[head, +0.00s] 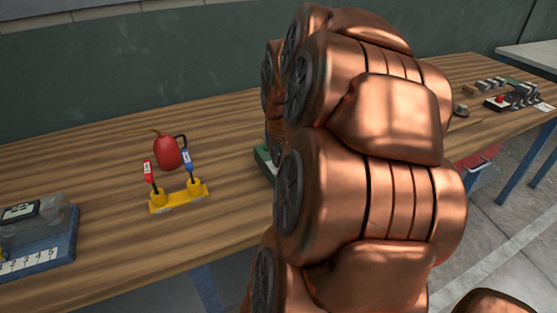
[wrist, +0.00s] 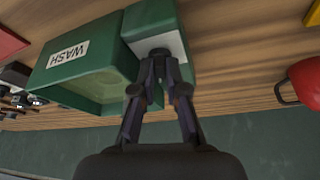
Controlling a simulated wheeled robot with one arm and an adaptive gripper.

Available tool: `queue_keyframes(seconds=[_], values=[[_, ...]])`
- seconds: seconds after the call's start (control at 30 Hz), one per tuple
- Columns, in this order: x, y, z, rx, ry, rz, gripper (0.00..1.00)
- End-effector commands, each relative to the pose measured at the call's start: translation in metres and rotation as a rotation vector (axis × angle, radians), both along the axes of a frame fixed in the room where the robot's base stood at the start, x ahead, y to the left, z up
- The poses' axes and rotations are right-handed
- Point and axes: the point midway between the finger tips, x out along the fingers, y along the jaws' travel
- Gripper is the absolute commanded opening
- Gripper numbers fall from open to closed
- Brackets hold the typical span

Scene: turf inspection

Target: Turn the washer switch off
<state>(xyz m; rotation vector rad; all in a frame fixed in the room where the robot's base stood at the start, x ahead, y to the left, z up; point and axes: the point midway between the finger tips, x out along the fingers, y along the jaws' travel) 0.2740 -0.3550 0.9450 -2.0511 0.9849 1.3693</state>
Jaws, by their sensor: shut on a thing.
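The washer is a green box with a white WASH label (wrist: 68,55), seen upside down in the wrist view. Beside its open, tray-like part stands a taller green block (wrist: 150,16) with a pale grey face. My gripper (wrist: 160,56) is at that pale face, its two dark fingers drawn together at the tips. They are shut on the small washer switch, which the fingertips almost wholly hide, so its position cannot be read. In the head view my copper-coloured arm covers the gripper and most of the washer; only a green corner (head: 264,160) shows.
A red jug (head: 167,152) with a black handle stands behind a yellow stand (head: 180,197) holding red and blue tagged pieces. A blue numbered tray (head: 38,255) is at the left. Small switch-like items (head: 515,98) sit at the far right. Bare wooden bench lies between washer and jug.

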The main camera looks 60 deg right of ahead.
Motion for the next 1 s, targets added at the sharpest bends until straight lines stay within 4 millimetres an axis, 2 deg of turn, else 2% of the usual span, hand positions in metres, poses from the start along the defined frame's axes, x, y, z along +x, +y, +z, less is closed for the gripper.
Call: queue_keyframes(seconds=[0.43,1.0], values=[[-0.0015,-0.0019,-0.0021,0.001,-0.002,0.269,0.0],[-0.0023,-0.003,0.0004,-0.001,0.001,0.326,0.0]])
